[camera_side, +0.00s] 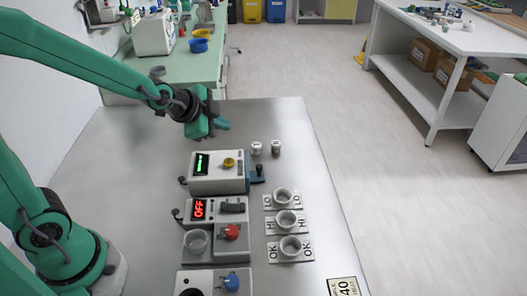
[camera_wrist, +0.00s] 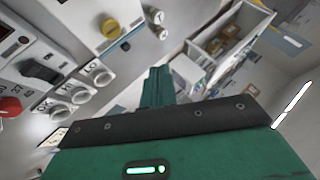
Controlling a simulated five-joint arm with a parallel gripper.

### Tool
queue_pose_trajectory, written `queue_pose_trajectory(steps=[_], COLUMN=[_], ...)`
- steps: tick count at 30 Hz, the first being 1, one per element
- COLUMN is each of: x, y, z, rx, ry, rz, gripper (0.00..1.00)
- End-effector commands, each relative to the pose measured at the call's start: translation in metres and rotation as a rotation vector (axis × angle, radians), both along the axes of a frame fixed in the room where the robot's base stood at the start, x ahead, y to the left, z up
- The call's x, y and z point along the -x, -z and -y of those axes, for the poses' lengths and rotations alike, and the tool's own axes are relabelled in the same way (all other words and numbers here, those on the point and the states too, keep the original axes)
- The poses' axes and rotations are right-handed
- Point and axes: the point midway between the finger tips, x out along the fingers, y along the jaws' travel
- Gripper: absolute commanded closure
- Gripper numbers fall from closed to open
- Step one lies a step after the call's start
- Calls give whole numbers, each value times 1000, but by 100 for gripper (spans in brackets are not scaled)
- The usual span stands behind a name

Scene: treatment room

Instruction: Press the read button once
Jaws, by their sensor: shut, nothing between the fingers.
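My gripper (camera_side: 221,124) is shut and empty, above the metal table behind the grey device (camera_side: 217,186). In the wrist view its teal fingers (camera_wrist: 157,88) are together. The grey device has a lit green display (camera_side: 202,164) and a round yellow button (camera_side: 229,162), which also shows in the wrist view (camera_wrist: 110,28). A red button (camera_side: 232,231) and a blue button (camera_side: 231,283) sit on other units nearer the front. No "read" label is legible, so I cannot tell from lettering which is the read button. My gripper is apart from all of them.
Two small vials (camera_side: 256,148) (camera_side: 276,147) stand behind the devices. Cups sit on plates marked LO (camera_side: 268,203), HI (camera_side: 270,226) and OK (camera_side: 274,254). The table's back right is clear.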

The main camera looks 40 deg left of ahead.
Motion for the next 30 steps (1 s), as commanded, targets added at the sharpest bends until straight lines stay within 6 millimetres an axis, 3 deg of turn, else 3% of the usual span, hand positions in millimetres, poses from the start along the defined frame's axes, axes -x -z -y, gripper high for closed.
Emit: queue_pose_trajectory(steps=[21,30], x=[1,1], y=[66,83], z=[0,0], rx=[0,0], ry=[0,0], rz=[-5,-3], gripper=[100,100])
